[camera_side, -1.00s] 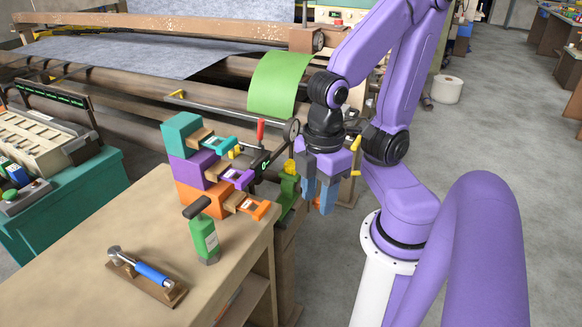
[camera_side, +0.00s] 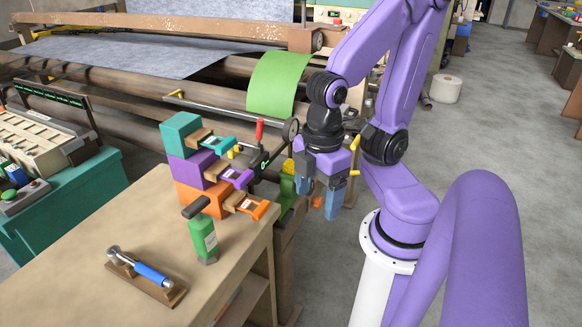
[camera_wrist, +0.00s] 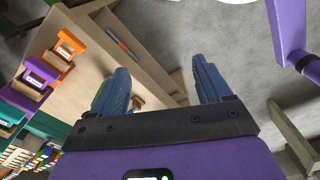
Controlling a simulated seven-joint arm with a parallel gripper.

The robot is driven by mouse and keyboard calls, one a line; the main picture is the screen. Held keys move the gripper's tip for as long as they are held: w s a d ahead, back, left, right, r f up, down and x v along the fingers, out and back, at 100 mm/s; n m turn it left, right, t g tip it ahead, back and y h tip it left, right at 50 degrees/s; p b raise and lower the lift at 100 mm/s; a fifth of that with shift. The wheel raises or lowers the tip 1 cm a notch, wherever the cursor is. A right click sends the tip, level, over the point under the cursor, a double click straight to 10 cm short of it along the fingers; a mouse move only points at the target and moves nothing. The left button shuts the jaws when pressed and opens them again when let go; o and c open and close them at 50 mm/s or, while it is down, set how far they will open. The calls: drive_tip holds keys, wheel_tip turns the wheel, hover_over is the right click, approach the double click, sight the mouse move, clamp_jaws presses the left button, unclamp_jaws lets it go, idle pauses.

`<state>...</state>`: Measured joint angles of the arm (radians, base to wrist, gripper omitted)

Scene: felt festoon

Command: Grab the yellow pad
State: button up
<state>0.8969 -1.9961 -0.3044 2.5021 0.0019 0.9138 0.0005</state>
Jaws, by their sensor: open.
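A small yellow piece (camera_side: 288,167) shows just left of my gripper in the side view, by a green part at the machine's edge. It is partly hidden, and I cannot tell if it is the yellow pad. Another small yellow bit (camera_side: 234,152) shows beside the teal drawer. In the wrist view my gripper's blue fingers (camera_wrist: 160,68) stand apart with nothing clearly held. No yellow pad can be made out there.
The wooden bench (camera_side: 110,225) holds stacked teal, purple (camera_side: 192,170) and orange (camera_side: 198,198) boxes with open drawers, a green bottle-like tool (camera_side: 203,238), and a blue-handled tool (camera_side: 150,274) on a wooden stand. A roller machine (camera_side: 130,95) with a green sheet (camera_side: 275,85) stands behind.

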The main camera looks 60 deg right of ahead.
drive_tip(key=w+d+f+m+g+y, duration=0.4)
drive_tip(key=w+d+f+m+g, duration=0.15)
drive_tip(key=m, duration=0.85)
drive_tip(key=m+t+h, duration=0.5)
drive_tip(key=m+t, duration=1.4)
drive_tip(key=m, duration=1.6)
approach(290, 162)
drive_tip(key=x, duration=0.5)
drive_tip(key=shift+a+f, duration=0.2)
drive_tip(key=shift+x, duration=2.65)
drive_tip(key=shift+s+d+f, duration=0.15)
drive_tip(key=c, duration=1)
